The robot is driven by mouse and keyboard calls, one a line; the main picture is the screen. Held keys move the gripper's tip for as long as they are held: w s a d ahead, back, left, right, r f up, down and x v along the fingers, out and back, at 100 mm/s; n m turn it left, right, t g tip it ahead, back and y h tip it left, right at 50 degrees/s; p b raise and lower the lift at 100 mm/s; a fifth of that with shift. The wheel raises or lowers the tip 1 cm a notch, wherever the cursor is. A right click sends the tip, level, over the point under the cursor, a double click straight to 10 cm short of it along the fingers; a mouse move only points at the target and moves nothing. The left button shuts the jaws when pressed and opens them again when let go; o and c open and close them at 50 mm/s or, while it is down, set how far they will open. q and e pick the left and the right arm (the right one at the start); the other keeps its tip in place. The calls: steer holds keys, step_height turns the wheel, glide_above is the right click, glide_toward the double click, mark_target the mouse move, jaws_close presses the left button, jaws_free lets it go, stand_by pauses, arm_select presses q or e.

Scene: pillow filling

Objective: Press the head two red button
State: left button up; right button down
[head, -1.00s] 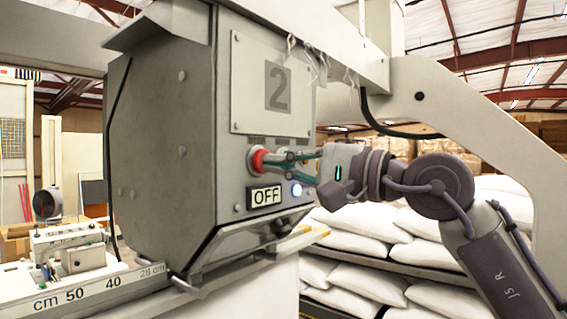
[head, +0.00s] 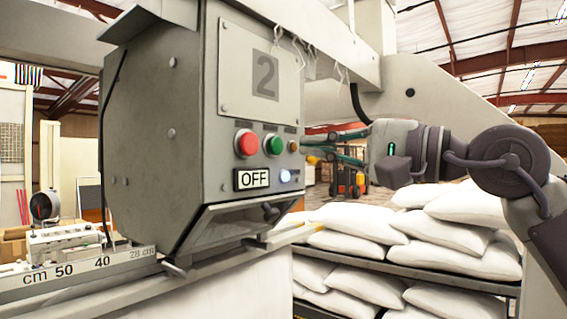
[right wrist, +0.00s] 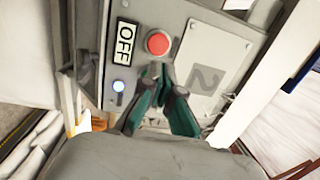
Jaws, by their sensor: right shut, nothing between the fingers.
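The grey control box (head: 185,150) of head two bears a "2" plate (head: 262,78) and a red button (head: 247,143), with a green button (head: 273,144) to its right. An "OFF" display (head: 253,179) and a lit white-blue lamp (head: 286,176) are below. My right gripper (head: 308,151) is shut and empty, to the right of the buttons and apart from the red one. In the right wrist view the red button (right wrist: 158,43) lies just beyond the fingertips (right wrist: 158,72), which hide the green button. My left gripper is not in view.
White pillows (head: 395,235) are stacked on shelves at the lower right. A machine beam (head: 330,55) crosses above the box. A ruler (head: 80,267) marked in cm and a small device (head: 62,242) are at the lower left. A forklift (head: 347,180) stands in the background.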

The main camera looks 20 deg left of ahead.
arm_select(q)
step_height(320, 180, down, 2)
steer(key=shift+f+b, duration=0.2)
steer(key=shift+b, duration=0.55)
arm_select(e)
steer(key=v, duration=0.5)
steer(key=shift+a, duration=0.15)
